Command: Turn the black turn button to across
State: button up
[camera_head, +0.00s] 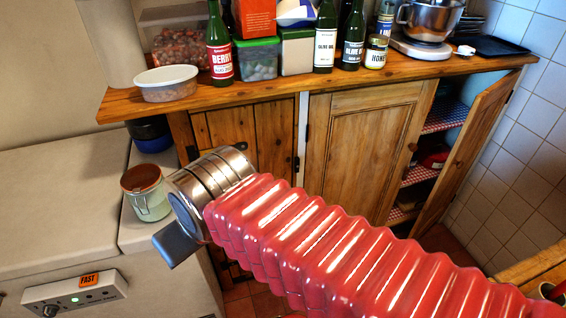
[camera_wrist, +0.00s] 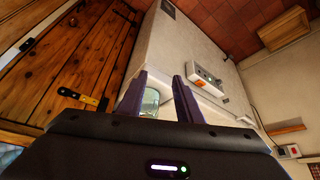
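In the wrist view a small black bar (camera_wrist: 69,93) with a yellow part beside it sits on the plank door (camera_wrist: 85,65); it looks like the black turn button, but I cannot be sure. In the head view, small black fittings show at the plank door's left edge (camera_head: 191,152) and right edge (camera_head: 296,163); which is the button I cannot tell. In the head view my gripper (camera_head: 175,247) is partly hidden, left of the door.
A control box (camera_head: 75,294) is on the unit's front. The wooden worktop (camera_head: 290,88) above carries bottles and tubs. The right cupboard door (camera_head: 465,150) stands open.

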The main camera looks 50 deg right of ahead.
jog(key=shift+w+a, duration=0.2)
jog(key=shift+w, duration=0.05)
jog(key=shift+w, duration=0.1)
jog(key=w+d+f+m+t+h, duration=0.1)
jog(key=w+d+f+h, duration=0.15)
jog(key=w+d, duration=0.45)
jog(key=w+d+f+t+h, duration=0.15)
jog(key=w+d+f, duration=0.25)
jog(key=d, duration=0.7)
jog(key=w+d+f+m+t+h, duration=0.1)
jog(key=w+d+f+t, duration=0.15)
jog(key=w+d, duration=0.4)
jog(key=s+d+f+t+h, duration=0.1)
jog(key=s+d+f, duration=0.1)
jog(key=d+f, duration=0.3)
jog(key=s+d+f+t, duration=0.1)
jog(key=s+d+f, duration=0.15)
jog(key=d, duration=0.55)
jog(key=s+d+f+m+t+h, duration=0.1)
jog(key=s+d+f+m, duration=0.1)
jog(key=s, duration=0.3)
jog(key=s+d+f+m+t+h, duration=0.2)
jog(key=s+f, duration=0.2)
jog(key=s, duration=0.2)
jog(key=shift+d, duration=0.25)
